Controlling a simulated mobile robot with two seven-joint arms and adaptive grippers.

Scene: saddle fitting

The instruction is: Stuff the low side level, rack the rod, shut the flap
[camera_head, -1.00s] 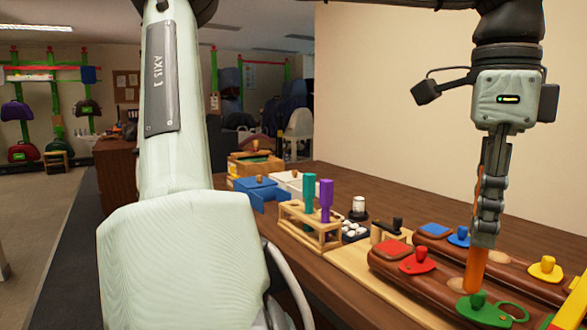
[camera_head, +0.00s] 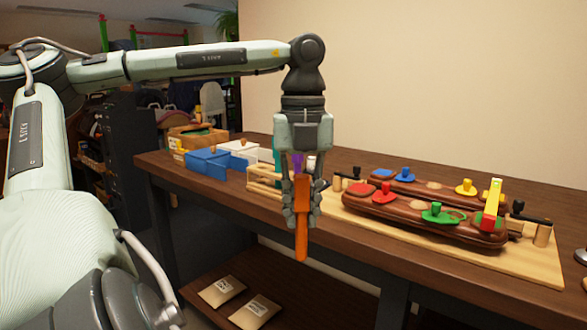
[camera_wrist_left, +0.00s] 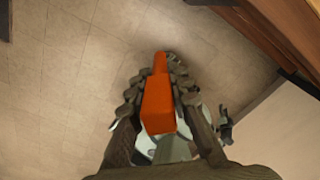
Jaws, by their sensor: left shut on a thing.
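My left gripper (camera_head: 301,222) is shut on an orange rod (camera_head: 302,245), which hangs nearly upright in front of the bench edge. The rod also shows in the left wrist view (camera_wrist_left: 158,108), between the fingers (camera_wrist_left: 157,78). Behind it is a wooden rack (camera_head: 262,180), partly hidden, with a teal rod (camera_head: 277,152) and a purple rod (camera_head: 297,161). Two brown padded panels lie on the right. The front panel (camera_head: 400,222) bears a red flap (camera_head: 384,196) and a green flap (camera_head: 440,215); the rear panel has blue (camera_head: 405,174) and yellow (camera_head: 466,188) ones. My right gripper is out of view.
A blue box (camera_head: 207,163) and a white box (camera_head: 240,150) stand left of the rack. A tall yellow piece (camera_head: 494,195) stands at the front panel's right end. Two packets (camera_head: 222,290) lie on the lower shelf. The bench's (camera_head: 540,205) back right is bare.

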